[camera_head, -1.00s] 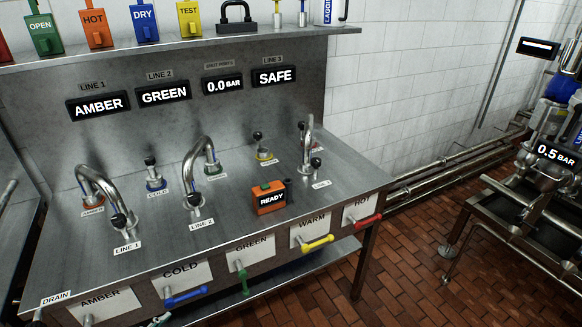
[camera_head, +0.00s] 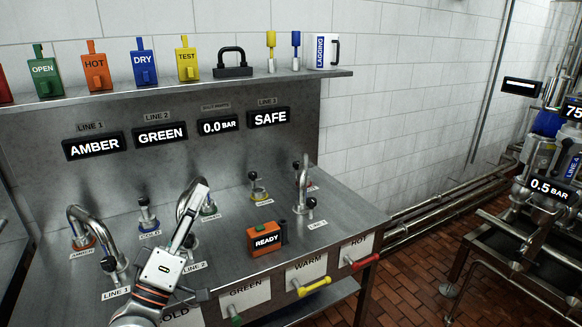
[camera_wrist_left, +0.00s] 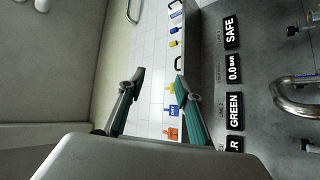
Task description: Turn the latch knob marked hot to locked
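The front panel has a plate marked HOT (camera_head: 358,244) at its right end, with a red handle (camera_head: 364,261) sticking out below it. On the bench top, a small knob with a red base (camera_head: 313,186) stands at the back right. It is partly hidden behind the LINE 3 spout (camera_head: 301,190), and I cannot read its label. My left gripper (camera_head: 190,213) is over the left-middle of the bench, in front of the LINE 2 spout and well left of both red parts. In the left wrist view its two fingers (camera_wrist_left: 160,79) are apart with nothing between them. My right gripper is not seen.
An orange READY box (camera_head: 265,240) stands mid-bench. Black-topped knobs with blue (camera_head: 148,226) and yellow (camera_head: 260,196) bases stand behind. A yellow WARM handle (camera_head: 314,287) sticks out at the front. A shelf (camera_head: 200,83) holds coloured tags, including an orange HOT one (camera_head: 95,65).

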